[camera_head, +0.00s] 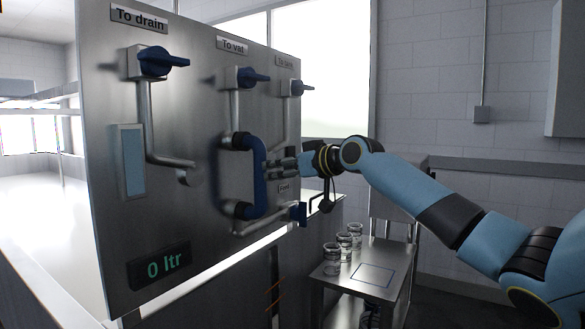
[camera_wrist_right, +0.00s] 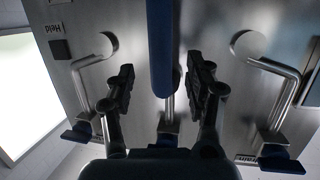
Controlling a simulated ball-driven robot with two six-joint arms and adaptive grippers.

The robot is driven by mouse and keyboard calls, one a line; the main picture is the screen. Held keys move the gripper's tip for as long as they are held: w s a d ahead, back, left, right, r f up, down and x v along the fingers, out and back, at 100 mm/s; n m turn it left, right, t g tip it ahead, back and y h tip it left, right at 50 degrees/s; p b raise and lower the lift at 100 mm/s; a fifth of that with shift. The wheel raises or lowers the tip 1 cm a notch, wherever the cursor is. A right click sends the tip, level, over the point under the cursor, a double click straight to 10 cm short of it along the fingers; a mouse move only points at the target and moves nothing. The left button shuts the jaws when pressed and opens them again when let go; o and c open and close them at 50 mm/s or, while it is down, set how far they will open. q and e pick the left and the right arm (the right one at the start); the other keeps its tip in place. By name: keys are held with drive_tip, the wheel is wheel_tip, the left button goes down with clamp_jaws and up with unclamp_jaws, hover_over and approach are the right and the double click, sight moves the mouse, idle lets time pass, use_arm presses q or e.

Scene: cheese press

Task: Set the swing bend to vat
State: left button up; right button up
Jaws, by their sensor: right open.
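The swing bend (camera_head: 258,175) is a blue U-shaped pipe on the steel panel. In the right wrist view the bend (camera_wrist_right: 160,45) is in line with the middle pipe. My right gripper (camera_head: 270,165) is at the bend's right side. In the wrist view its fingers (camera_wrist_right: 160,84) are open, one on each side of the bend, with visible gaps. My left gripper is out of view.
The drain pipe ends in an open stub (camera_head: 188,177). Blue valve handles include the drain handle (camera_head: 163,62) and the vat handle (camera_head: 252,77). A "0 ltr" display (camera_head: 163,265) is below. A steel side table (camera_head: 392,283) at right holds several glass jars (camera_head: 343,244).

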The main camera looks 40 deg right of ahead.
drive_tip(key=v, duration=0.4)
drive_tip(key=shift+f, duration=0.15)
idle(0.4)
drive_tip(key=s+a+f+m+g+h+b, duration=0.1)
drive_tip(key=s+f+m+g+b, duration=0.15)
drive_tip(key=f, duration=1.35)
drive_tip(key=s+f+m+g+b, duration=0.1)
drive_tip(key=s+f+b, duration=0.25)
drive_tip(key=f, duration=1.25)
drive_tip(key=s+a+f+g+b, duration=0.1)
drive_tip(key=s+f, duration=0.4)
drive_tip(key=f, duration=0.3)
drive_tip(key=s+f+g+h+b, duration=0.1)
drive_tip(key=s+f+g, duration=0.1)
drive_tip(key=s+f, duration=0.5)
drive_tip(key=s+a+f+g+b, duration=0.1)
drive_tip(key=s+f, duration=0.2)
drive_tip(key=f, duration=0.7)
drive_tip(key=s+a+f+g+b, duration=0.1)
drive_tip(key=s+a+f+g, duration=0.1)
drive_tip(key=s+f, duration=0.6)
drive_tip(key=s+a+f+n+g+b, duration=0.1)
drive_tip(key=s+a+f, duration=0.4)
drive_tip(key=s, duration=1.2)
drive_tip(key=s+a+f+n+g+h+b, duration=0.1)
drive_tip(key=s+a+f+g, duration=0.3)
drive_tip(key=s+f, duration=0.8)
drive_tip(key=shift+s+b, duration=0.4)
drive_tip(key=shift+s, duration=0.35)
